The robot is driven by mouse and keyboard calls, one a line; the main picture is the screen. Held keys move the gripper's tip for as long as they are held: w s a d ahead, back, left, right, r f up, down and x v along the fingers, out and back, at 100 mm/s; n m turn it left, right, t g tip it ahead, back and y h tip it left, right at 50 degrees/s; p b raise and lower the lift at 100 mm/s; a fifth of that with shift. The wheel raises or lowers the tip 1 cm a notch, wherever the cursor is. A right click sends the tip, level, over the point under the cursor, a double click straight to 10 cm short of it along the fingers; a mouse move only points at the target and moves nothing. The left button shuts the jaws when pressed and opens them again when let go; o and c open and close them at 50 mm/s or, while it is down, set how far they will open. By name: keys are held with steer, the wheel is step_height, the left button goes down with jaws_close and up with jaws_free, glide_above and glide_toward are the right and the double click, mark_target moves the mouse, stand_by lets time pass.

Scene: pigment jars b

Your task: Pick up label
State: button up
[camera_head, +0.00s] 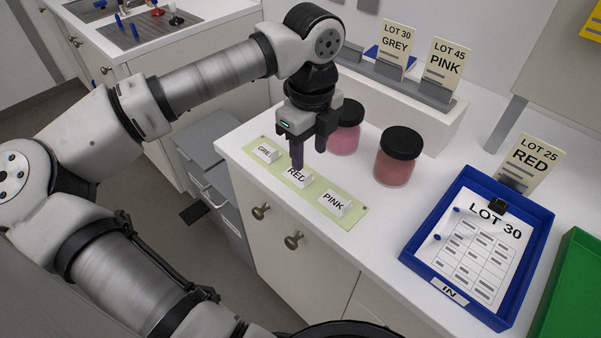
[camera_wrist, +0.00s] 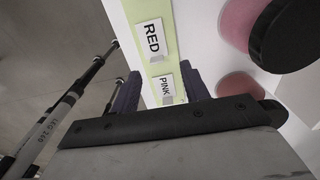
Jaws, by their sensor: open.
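Three small white labels stand in a row on a pale green strip (camera_head: 318,195) at the counter's front edge. They read GREY (camera_head: 266,153), RED (camera_head: 298,177) and PINK (camera_head: 333,203). My gripper (camera_head: 311,158) is open and points down over the strip, close to the RED label, and one finger partly covers that label. In the wrist view, the PINK label (camera_wrist: 165,90) shows between my two fingers and the RED label (camera_wrist: 152,40) lies above it in the picture. I cannot tell the height between fingertips and labels. I see nothing held.
Two black-lidded jars, one pink (camera_head: 343,141) and one dull red (camera_head: 395,171), stand right of my gripper. A blue tray (camera_head: 408,262) with a LOT 30 sheet is farther right, beside a green tray (camera_head: 573,290). Lot cards for grey (camera_head: 397,45), pink (camera_head: 447,62) and red (camera_head: 527,160) stand behind.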

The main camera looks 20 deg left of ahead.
steer(key=shift+s+f+p, duration=0.15)
steer(key=shift+f+p, duration=0.2)
steer(key=shift+f, duration=0.25)
steer(key=f+p, duration=0.1)
steer(key=f, duration=0.3)
steer(key=shift+s+f, duration=0.15)
steer(key=shift+s, duration=0.05)
steer(key=shift+c, duration=0.4)
jaws_close()
